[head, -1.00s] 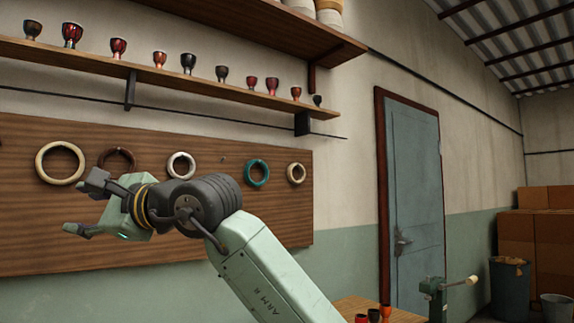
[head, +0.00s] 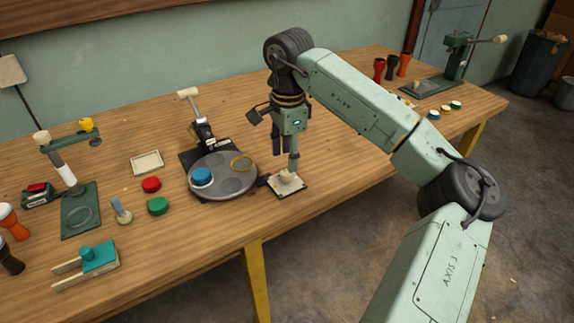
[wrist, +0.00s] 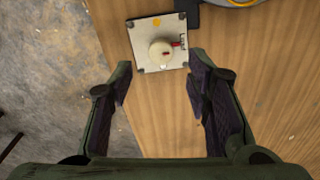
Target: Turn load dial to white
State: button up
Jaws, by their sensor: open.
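The load dial is a cream round knob (wrist: 160,51) on a square pale plate (wrist: 146,30) with dark corners. In the wrist view a red mark lies on the knob's right, beside the lettering "Load", and a yellow dot sits on the plate at the far side. In the head view the dial plate (head: 287,185) lies near the table's front edge.
A grey turntable (head: 222,190) carrying a blue disc (head: 202,176) stands just left of the dial. Red (head: 151,184) and green (head: 158,206) buttons lie further left. The wooden table right of my gripper is mostly clear; small goblet drums (head: 391,68) stand at the back right.

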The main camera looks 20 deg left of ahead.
aim_at(286, 172)
jog(key=shift+a+f+p, duration=0.1)
jog(key=shift+f+p, duration=0.3)
jog(key=shift+f, duration=2.15)
jog(key=shift+c, duration=0.6)
grip_shut()
